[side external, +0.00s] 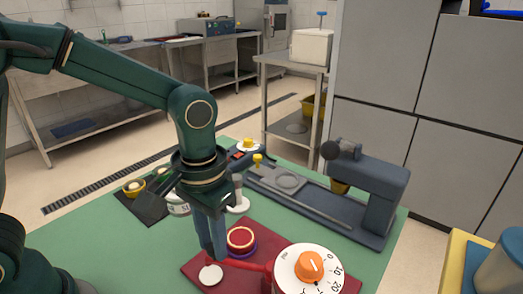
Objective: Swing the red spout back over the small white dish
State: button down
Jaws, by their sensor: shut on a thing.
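The red spout (248,265) runs left from beside the white dial at the front of the table. My gripper (217,258) points down and is shut on the spout's left end, with the fingers hiding part of it. The small white dish (210,275) lies on the dark red mat (237,286), just in front of and slightly left of the fingertips. From this angle I cannot tell whether the spout's tip is directly above the dish.
A white dial with an orange knob (310,265) stands right of the spout. A red round cap (241,237) in a purple ring sits just behind it. A blue-grey stand (375,190) fills the back right. Small jars and dishes crowd the back left. Green table is clear at front left.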

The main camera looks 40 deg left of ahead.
jog(key=shift+d, duration=0.1)
jog(key=c, duration=0.7)
grip_release()
jog(key=shift+o, duration=0.2)
jog(key=shift+r, duration=2.6)
